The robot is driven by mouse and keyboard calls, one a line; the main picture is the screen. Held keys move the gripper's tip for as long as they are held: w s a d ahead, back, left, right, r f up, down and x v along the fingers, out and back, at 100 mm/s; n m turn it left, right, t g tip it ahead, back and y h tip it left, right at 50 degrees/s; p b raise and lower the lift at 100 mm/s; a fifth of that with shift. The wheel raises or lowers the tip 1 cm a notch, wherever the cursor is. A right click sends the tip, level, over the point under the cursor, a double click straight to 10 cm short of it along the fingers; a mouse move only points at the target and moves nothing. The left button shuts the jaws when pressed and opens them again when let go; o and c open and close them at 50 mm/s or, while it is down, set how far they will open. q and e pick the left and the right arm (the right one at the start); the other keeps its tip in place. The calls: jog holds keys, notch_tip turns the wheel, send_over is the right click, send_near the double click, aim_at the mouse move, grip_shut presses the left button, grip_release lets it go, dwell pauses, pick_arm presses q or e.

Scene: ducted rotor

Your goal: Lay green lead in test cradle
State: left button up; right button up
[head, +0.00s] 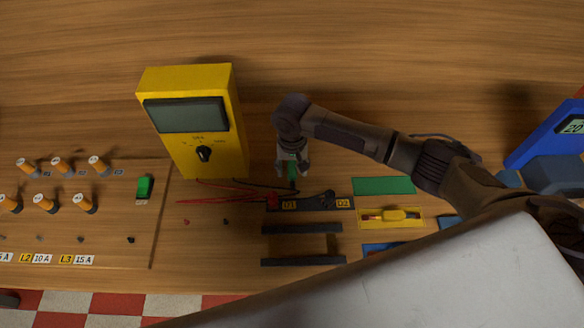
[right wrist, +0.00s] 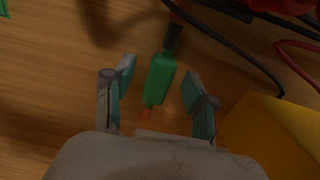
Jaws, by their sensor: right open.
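The green lead (right wrist: 158,80) has a green body, a dark part at one end and a small orange tip at the other. In the right wrist view it lies between the spread fingers of my right gripper (right wrist: 156,96), with a gap on either side. In the head view my right gripper (head: 292,172) points down beside the yellow meter, and the green lead shows only in part between its fingers. A black strip marked D1 and D2 (head: 316,203) lies just in front of it. I cannot tell which part is the test cradle. My left gripper is not in view.
The yellow meter (head: 212,150) stands left of my right gripper, with red and black wires (head: 222,197) at its foot. Two dark bars (head: 302,228), a green mat (head: 370,186) and a yellow tray (head: 362,224) lie nearby. A fuse board (head: 125,222) is at left.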

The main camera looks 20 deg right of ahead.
jog(key=shift+c, duration=0.3)
grip_shut()
jog(key=shift+r, duration=0.15)
